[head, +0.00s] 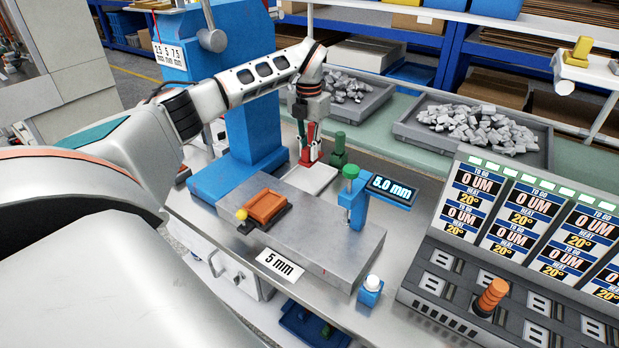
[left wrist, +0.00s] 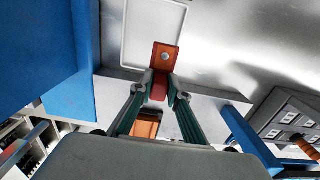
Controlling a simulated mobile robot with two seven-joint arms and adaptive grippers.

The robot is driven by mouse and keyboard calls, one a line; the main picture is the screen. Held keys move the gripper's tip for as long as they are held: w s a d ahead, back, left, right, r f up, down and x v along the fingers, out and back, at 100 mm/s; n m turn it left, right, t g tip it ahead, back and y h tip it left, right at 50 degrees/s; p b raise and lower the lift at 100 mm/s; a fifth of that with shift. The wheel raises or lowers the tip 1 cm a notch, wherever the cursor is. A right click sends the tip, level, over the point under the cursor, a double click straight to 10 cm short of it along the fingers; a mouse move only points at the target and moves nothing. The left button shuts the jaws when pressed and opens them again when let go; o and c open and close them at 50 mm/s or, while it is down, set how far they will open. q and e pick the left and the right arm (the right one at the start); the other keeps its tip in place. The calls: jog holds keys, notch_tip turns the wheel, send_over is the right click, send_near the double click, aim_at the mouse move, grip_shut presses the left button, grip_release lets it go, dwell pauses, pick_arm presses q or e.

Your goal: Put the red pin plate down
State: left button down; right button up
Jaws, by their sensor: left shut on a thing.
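My left gripper (head: 309,143) hangs fingers-down over the back of the bench. It is shut on the red pin plate (head: 308,158). In the left wrist view the plate's red grip (left wrist: 159,88) sits between the two green fingers, with an orange-red flat part with a round hole (left wrist: 165,57) beyond them. The plate is at a pale square pad (head: 309,183), whose outlined surface also shows in the left wrist view (left wrist: 132,38). I cannot tell whether the plate touches the pad. My right gripper is not in view.
A blue column (head: 252,130) stands close left of the gripper. A green-knobbed post (head: 339,152) stands close right. In front are a grey block (head: 330,243) with an orange tray (head: 266,206), and a gauge reading 5.0 mm (head: 391,189). Bins of grey pieces (head: 406,128) lie behind.

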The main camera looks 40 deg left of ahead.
pick_arm(q)
notch_tip(320, 180, down, 10)
jog(key=shift+r, duration=0.1)
dwell(0.4)
jog(key=c, duration=1.9)
grip_release()
jog(key=shift+f, duration=0.2)
jog(key=shift+r, duration=0.1)
notch_tip(320, 180, up, 12)
jog(key=shift+r, duration=0.1)
